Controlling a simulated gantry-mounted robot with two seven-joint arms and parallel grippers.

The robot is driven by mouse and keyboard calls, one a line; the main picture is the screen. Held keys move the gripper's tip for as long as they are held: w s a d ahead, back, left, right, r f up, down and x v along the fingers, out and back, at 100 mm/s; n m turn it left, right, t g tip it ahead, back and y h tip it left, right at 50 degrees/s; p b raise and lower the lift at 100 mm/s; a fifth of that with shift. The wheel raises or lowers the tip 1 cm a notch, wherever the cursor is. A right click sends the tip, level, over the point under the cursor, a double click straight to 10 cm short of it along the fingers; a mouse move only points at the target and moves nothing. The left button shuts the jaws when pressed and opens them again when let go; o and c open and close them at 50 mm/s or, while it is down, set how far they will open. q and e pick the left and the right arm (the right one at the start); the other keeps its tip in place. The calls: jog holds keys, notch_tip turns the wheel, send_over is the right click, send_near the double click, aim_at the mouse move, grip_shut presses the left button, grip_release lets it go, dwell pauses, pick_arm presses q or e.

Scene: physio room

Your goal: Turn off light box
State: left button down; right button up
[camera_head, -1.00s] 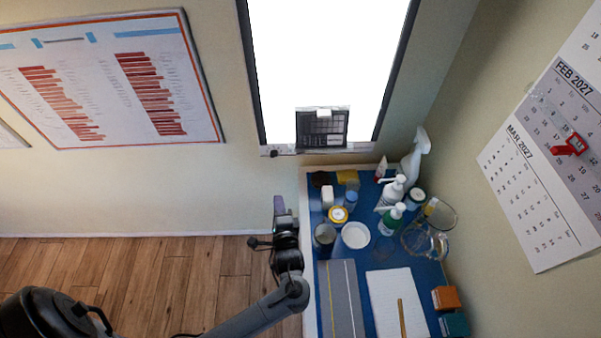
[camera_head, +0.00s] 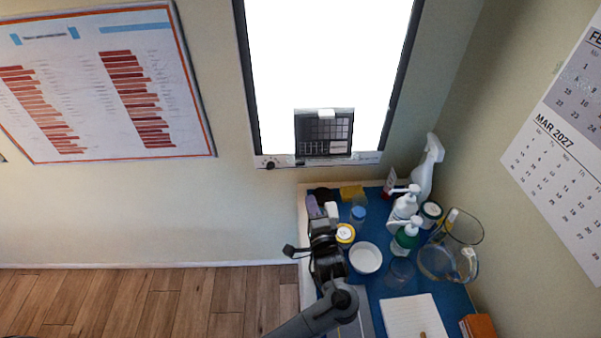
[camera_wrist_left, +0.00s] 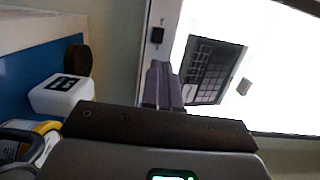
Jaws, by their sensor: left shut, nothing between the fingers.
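The light box (camera_head: 325,55) hangs on the wall and its panel glows bright white. A dark film sheet (camera_head: 324,131) is clipped over its lower part. Its bottom frame carries a round dark knob (camera_head: 270,164) at the left and a small dark switch (camera_head: 299,162) to the right of it. In the left wrist view the lit panel (camera_wrist_left: 271,50) and a dark switch (camera_wrist_left: 157,35) show beyond the fingers. My left gripper (camera_head: 313,206) is shut and empty, below the light box's bottom frame and apart from it. My right gripper is not in view.
Below the light box, a blue-topped table (camera_head: 375,300) holds a white bowl (camera_head: 365,258), a spray bottle (camera_head: 428,165), pump bottles (camera_head: 405,203), a glass jug (camera_head: 450,250) and a notepad (camera_head: 414,316). A white block-like container (camera_wrist_left: 62,95) is close by in the left wrist view.

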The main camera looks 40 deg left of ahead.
pick_arm(q)
jog(key=shift+a, duration=0.1)
jog(key=b+x, duration=0.3)
jog(key=x, duration=1)
jog(key=shift+w+a, duration=0.25)
jog(key=shift+a, duration=0.05)
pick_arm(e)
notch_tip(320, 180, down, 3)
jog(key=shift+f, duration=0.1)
